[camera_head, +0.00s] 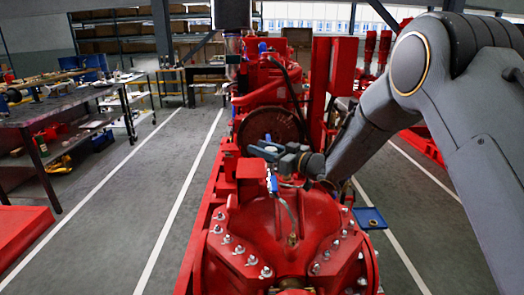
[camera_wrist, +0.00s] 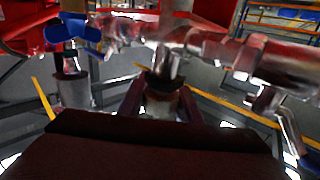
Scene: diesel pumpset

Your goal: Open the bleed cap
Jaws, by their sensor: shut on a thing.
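In the wrist view my gripper (camera_wrist: 162,108) reaches forward with its two dark fingers on either side of a small dark-topped cylindrical cap (camera_wrist: 162,82), which I take to be the bleed cap. The fingers are closed on it. The cap sits below a shiny metal pipe fitting (camera_wrist: 172,60). In the head view my gripper (camera_head: 268,150) is above the red pump casing (camera_head: 290,225), at the end of my arm. The cap itself is hidden or too small to make out there.
A blue valve handle (camera_wrist: 72,30) stands left of the cap, with metal pipework (camera_wrist: 245,55) to the right. In the head view a blue handle (camera_head: 272,183) is just below my gripper. A workbench (camera_head: 70,110) is at left. Floor is clear between bench and pumpset.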

